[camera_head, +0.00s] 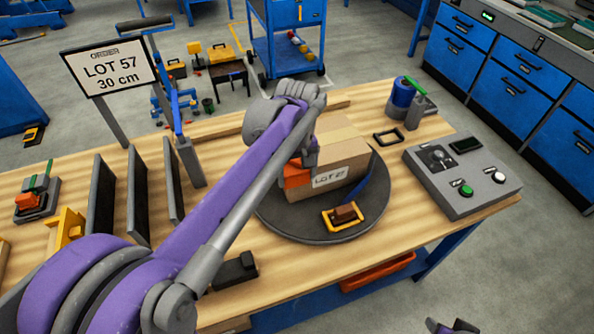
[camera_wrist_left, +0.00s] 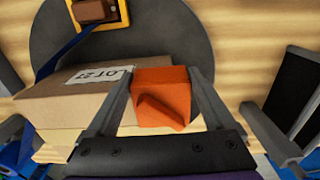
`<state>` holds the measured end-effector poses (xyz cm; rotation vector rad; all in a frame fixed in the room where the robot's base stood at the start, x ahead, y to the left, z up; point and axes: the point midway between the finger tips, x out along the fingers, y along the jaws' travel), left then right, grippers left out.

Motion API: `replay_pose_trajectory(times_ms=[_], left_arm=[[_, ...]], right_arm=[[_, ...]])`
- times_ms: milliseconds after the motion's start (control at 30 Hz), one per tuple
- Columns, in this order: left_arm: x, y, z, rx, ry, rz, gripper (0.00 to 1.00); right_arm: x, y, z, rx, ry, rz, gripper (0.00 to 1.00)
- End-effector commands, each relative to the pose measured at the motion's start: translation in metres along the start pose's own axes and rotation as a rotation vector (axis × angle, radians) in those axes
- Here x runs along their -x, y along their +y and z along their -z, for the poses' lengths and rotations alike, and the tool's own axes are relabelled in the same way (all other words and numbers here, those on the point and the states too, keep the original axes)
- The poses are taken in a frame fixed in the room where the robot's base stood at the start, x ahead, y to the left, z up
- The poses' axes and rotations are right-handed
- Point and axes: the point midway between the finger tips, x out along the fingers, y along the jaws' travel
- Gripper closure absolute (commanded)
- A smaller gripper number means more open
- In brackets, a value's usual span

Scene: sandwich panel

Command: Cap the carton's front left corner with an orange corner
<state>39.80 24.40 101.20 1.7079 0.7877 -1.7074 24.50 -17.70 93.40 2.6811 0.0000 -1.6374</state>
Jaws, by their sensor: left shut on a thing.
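The cardboard carton (camera_head: 345,142) with a white lot label stands on a dark round turntable (camera_head: 285,226). In the left wrist view the carton (camera_wrist_left: 65,108) lies left of the fingers. My left gripper (camera_head: 302,163) is at the carton's left end, shut on an orange corner (camera_head: 297,174). The orange corner (camera_wrist_left: 162,92) sits between both fingers in the left wrist view, right beside the labelled face's end. I cannot tell whether it is seated on the carton. My arm hides part of the carton. Part of my right gripper (camera_head: 455,326) shows at the bottom edge; its jaws are unclear.
A blue strap and a yellow buckle with a brown block (camera_head: 345,213) lie on the turntable before the carton. A grey control box (camera_head: 460,175) stands right, a tape dispenser (camera_head: 408,100) behind. Dark upright panels (camera_head: 138,195) stand left.

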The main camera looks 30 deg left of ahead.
Motion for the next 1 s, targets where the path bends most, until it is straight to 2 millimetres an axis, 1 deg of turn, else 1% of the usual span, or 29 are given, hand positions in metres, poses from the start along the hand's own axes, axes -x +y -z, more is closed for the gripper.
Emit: replay_pose_trajectory(times_ms=[167,200,233,267,467,600,667,900,1000], left_arm=[[0.001,0.000,0.000,0.000,0.000,-0.001,0.69],[0.001,0.000,0.000,0.000,0.000,-0.001,0.08],[0.001,0.000,0.000,0.000,0.000,-0.001,0.02],[0.001,0.000,0.000,0.000,0.000,-0.001,0.00],[0.001,0.000,0.000,0.000,0.000,0.000,0.00],[0.009,0.000,0.000,0.000,0.001,-0.001,0.00],[0.018,0.000,0.001,0.000,0.001,-0.001,0.00],[0.067,0.000,0.000,0.000,0.001,-0.001,0.00],[0.085,0.000,0.000,0.000,0.001,-0.001,0.00]], right_arm=[[0.001,0.000,0.001,0.000,0.001,0.000,0.50],[0.001,0.000,0.001,0.000,0.001,0.000,0.50],[0.001,0.000,0.001,0.000,0.001,0.000,0.50],[0.001,0.000,0.001,0.000,0.001,0.000,0.50],[0.001,0.000,0.001,0.000,0.001,0.000,0.50],[0.001,0.000,0.001,0.000,0.001,0.000,0.50],[0.002,0.000,0.002,0.000,0.002,0.000,0.50],[0.005,0.000,0.006,0.000,0.005,0.000,0.50],[0.006,0.000,0.007,0.000,0.006,0.000,0.50]])
